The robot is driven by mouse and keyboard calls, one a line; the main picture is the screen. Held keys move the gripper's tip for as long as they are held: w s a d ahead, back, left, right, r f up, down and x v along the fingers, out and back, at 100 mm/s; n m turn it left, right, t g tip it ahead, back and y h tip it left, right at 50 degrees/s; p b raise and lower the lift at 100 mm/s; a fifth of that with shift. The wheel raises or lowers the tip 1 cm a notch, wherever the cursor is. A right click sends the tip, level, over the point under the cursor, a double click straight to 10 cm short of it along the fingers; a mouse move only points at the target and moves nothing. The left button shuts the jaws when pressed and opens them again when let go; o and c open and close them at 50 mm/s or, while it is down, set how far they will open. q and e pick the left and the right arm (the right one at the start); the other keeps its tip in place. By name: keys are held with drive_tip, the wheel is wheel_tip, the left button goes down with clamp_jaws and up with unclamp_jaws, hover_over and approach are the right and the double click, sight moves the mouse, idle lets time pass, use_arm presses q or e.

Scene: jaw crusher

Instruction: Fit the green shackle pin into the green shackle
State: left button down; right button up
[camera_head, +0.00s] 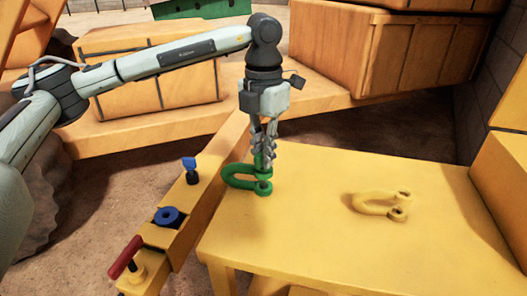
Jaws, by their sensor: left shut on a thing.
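The green shackle (232,181) lies on the yellow table near its back left corner. Its bend points left and its two eyes, one above the other, are at the right. My left gripper (264,165) points straight down over the eyes, shut on the green shackle pin (262,158). The pin is upright between the fingers, which hide much of it. Its lower end is at the upper eye. I cannot tell how far it is inside. My right gripper is not in view.
A yellow shackle (372,208) lies on the yellow table (330,240) to the right. A narrow yellow beam (192,214) beside the table carries a blue pin (190,170), a blue ring (168,217) and a red-handled part (126,257). The table's front is clear.

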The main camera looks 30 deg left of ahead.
use_arm(q)
drive_tip(key=shift+f, duration=0.15)
drive_tip(key=c, duration=1.5)
unclamp_jaws()
wheel_tip(320, 180, up, 12)
drive_tip(key=shift+r, duration=0.1)
